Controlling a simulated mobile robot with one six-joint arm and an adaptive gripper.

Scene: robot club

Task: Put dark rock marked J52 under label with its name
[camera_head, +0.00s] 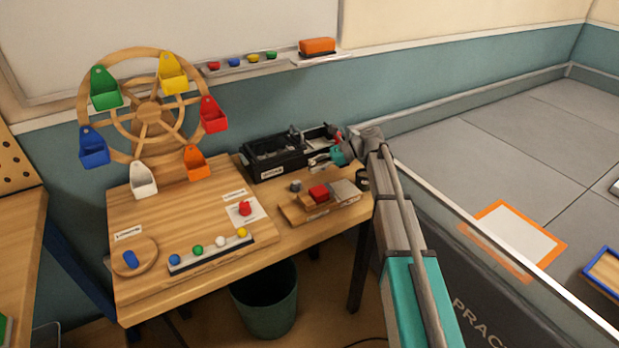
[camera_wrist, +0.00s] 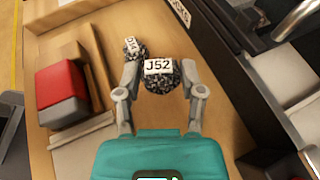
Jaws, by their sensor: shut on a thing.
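The dark speckled rock marked J52 (camera_wrist: 163,82) sits between the fingertips of my gripper (camera_wrist: 163,88), with its white J52 tag facing the wrist camera. My gripper is shut on it. A second speckled rock (camera_wrist: 133,47) with a white tag lies just beyond it, its marking hard to read; it appears as a small grey lump in the head view (camera_head: 295,186). In the head view my gripper (camera_head: 322,160) is by the front of the black box, and the held rock cannot be made out. No label reading J52 is legible elsewhere.
A black box (camera_head: 262,168) with a front label stands at the table's back. Wooden pieces with a red block (camera_head: 318,193) lie close by. A wooden board (camera_head: 190,215) carries a toy wheel (camera_head: 150,115), a red piece, a blue piece and a row of coloured balls.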

